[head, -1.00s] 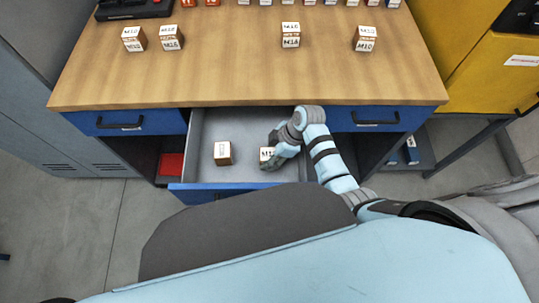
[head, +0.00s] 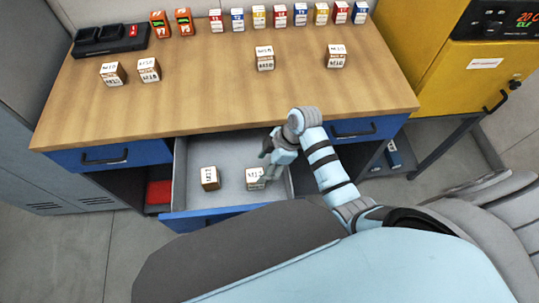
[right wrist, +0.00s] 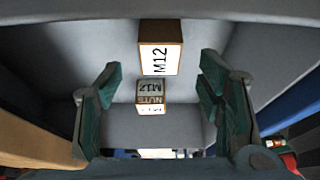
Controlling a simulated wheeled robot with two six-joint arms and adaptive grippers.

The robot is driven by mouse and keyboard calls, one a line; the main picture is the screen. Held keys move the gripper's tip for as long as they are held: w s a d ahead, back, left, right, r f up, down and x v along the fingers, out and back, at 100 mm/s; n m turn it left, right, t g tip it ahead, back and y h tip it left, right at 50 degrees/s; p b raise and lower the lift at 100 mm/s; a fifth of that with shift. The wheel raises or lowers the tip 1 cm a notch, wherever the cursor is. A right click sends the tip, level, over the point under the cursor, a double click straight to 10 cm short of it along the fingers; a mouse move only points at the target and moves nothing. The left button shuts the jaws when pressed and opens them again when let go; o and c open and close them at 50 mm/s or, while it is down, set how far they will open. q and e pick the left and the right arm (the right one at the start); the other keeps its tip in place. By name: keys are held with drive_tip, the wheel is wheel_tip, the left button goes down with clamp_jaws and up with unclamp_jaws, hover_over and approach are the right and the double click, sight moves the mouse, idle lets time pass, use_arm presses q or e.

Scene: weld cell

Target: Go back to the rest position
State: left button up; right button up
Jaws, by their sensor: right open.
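My right gripper (head: 268,174) is open and empty above the open drawer (head: 230,150). A small box marked M12 (head: 256,178) lies on the drawer floor just by its fingertips. A second small box (head: 210,178) lies to the left in the drawer, clear of the gripper. In the right wrist view the two green fingers (right wrist: 157,88) stand wide apart. A box marked NUTS M12 (right wrist: 151,97) shows between them, and another M12 box (right wrist: 160,48) shows beyond. My left gripper is out of view.
The wooden tabletop (head: 200,100) behind the drawer holds several small boxes, a black charger-like unit (head: 110,38), orange devices (head: 160,23) and a row of coloured boxes. A yellow cabinet (head: 440,50) stands at the right. A red item (head: 159,192) sits on the lower left shelf.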

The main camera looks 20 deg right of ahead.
drive_tip(key=v, duration=0.4)
drive_tip(key=shift+d+r+p, duration=0.15)
drive_tip(key=shift+r+p, duration=0.15)
